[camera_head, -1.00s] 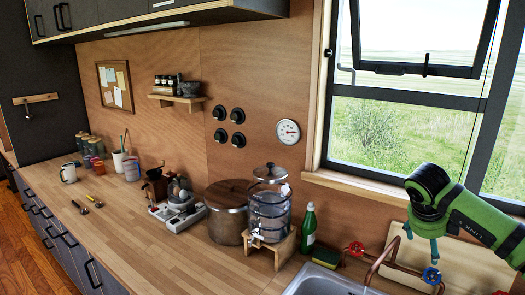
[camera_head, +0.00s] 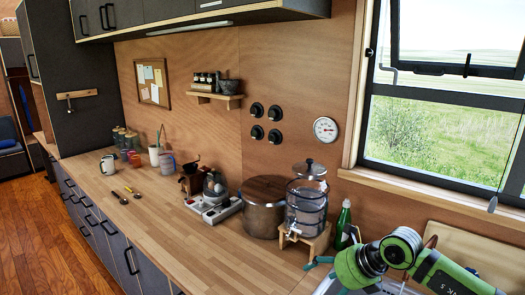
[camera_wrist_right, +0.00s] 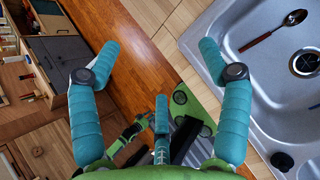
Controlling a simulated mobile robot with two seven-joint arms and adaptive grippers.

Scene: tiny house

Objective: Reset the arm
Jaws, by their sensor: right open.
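My right arm (camera_head: 400,255) is green and comes in from the right edge in the head view, over the sink area. Its gripper is only partly seen there, a teal finger showing beside the drinks dispenser's stand. In the right wrist view my right gripper (camera_wrist_right: 172,72) has its teal fingers spread wide with nothing between them. Below it show the wooden counter edge and the floor. My left gripper cannot be made out in the head view.
A metal sink (camera_wrist_right: 265,70) with a spoon (camera_wrist_right: 275,32) lies beside the gripper. A glass dispenser (camera_head: 306,205) on a wooden stand, a pot (camera_head: 263,210) and a green bottle (camera_head: 343,218) stand close to the arm. The middle of the wooden counter (camera_head: 180,245) is clear.

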